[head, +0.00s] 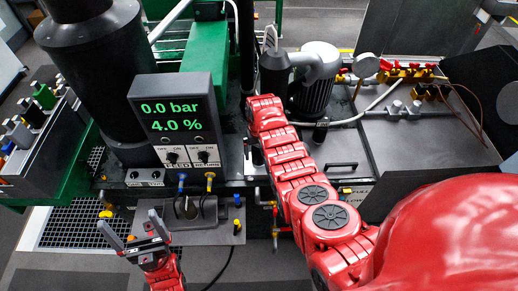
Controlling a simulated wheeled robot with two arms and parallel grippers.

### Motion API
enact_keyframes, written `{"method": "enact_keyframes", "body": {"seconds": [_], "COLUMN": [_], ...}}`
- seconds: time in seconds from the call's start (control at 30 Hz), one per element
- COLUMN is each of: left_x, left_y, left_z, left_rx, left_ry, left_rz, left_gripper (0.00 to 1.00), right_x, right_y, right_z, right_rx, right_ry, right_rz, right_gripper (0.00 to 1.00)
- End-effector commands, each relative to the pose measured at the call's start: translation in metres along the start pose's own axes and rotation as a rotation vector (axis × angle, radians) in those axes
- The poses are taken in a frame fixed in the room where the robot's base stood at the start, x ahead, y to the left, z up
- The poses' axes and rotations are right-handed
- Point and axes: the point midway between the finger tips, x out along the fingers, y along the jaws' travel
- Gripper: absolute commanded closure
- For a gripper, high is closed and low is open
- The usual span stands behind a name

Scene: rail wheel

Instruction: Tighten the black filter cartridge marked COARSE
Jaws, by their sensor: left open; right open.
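My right arm reaches up the middle of the head view. Two pale prongs past its wrist look like the fingers of my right gripper (270,37), apart with nothing seen between them. A dark upright cylinder (273,76) stands between these prongs and the red wrist, partly hidden by it. I cannot read a COARSE mark anywhere, so I cannot tell which dark part is the cartridge.
A display box (173,115) reads 0.0 bar and 4.0 %, with knobs below it. A large black cylinder (100,75) stands to its left. A ribbed silver motor (318,80), a gauge (365,65) and valves are at the right. My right arm covers part of the middle.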

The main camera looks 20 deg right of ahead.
Motion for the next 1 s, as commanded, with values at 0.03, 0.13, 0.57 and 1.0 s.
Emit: {"method": "enact_keyframes", "body": {"seconds": [0.03, 0.13, 0.57, 1.0], "left_x": [0.0, 0.0, 0.0, 0.0001], "left_y": [0.0, 0.0, 0.0, 0.0], "left_z": [0.0001, 0.0, 0.0, 0.0], "left_rx": [0.0, 0.0, 0.0, 0.0], "left_ry": [0.0, 0.0, 0.0, 0.0], "left_rz": [0.0, 0.0, 0.0, 0.0], "left_gripper": [0.0, 0.0, 0.0, 0.0], "right_x": [0.0003, 0.0004, 0.0001, -0.0002], "right_y": [0.0, 0.0001, 0.0001, 0.0001], "right_z": [0.0001, 0.0, -0.0001, -0.0003], "right_rx": [0.0, 0.0, 0.0, 0.0], "right_ry": [0.0, 0.0, 0.0, 0.001], "right_rz": [0.0, 0.0, 0.0, 0.0], "right_gripper": [0.0, 0.0, 0.61, 0.57]}}
